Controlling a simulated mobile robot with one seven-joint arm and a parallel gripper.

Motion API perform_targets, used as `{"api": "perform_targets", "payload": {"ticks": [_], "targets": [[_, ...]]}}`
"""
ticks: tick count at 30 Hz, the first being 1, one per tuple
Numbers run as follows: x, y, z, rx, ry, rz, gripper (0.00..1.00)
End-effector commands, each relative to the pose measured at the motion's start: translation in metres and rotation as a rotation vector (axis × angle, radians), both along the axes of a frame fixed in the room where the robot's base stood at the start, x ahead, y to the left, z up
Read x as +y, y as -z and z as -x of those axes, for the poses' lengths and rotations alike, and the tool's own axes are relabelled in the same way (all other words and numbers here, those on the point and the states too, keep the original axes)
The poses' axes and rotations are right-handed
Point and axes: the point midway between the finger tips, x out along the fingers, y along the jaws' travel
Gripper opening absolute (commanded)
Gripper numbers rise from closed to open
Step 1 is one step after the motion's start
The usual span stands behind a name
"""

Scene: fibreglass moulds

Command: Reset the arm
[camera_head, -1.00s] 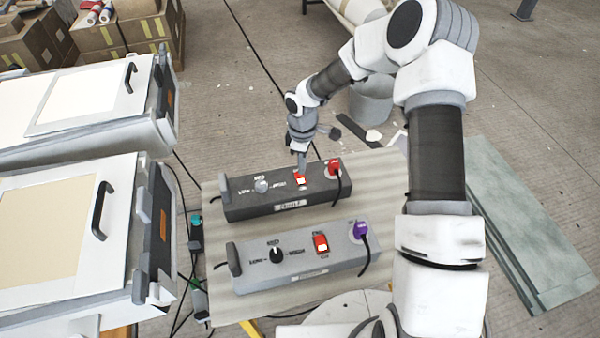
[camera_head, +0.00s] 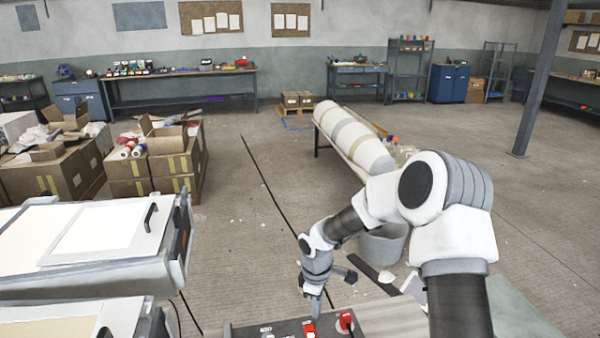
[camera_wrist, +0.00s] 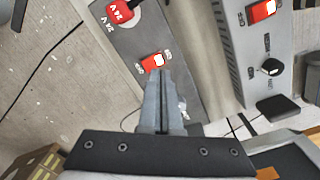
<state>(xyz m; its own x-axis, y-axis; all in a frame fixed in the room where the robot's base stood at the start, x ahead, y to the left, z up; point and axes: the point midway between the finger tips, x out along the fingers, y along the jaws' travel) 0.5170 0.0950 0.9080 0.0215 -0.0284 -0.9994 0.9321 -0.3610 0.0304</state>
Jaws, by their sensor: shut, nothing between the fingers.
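My gripper (camera_head: 316,300) points down just over the dark control box (camera_head: 282,328) at the bottom of the head view. In the wrist view my gripper (camera_wrist: 163,122) shows with its two fingers together and nothing between them. Its fingertips are close to the red rocker switch (camera_wrist: 156,62) on that box. I cannot tell whether they touch it. The red switch (camera_head: 309,327) also shows in the head view, right by the fingertips. A red plug (camera_head: 346,320) sits at the box's right end.
A second, lighter box (camera_wrist: 285,45) with a red switch and black knob is beside it. White machines with black handles (camera_head: 110,235) stand at left. A grey bucket (camera_head: 383,243) and a long wrapped roll (camera_head: 350,140) are behind the arm. The middle floor is open.

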Motion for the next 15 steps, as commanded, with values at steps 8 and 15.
{"api": "perform_targets", "payload": {"ticks": [8,15], "targets": [[-0.029,-0.08,0.016,-0.078,0.148,0.067,0.0],[-0.05,-0.142,0.042,-0.148,0.3,0.096,0.0]]}}
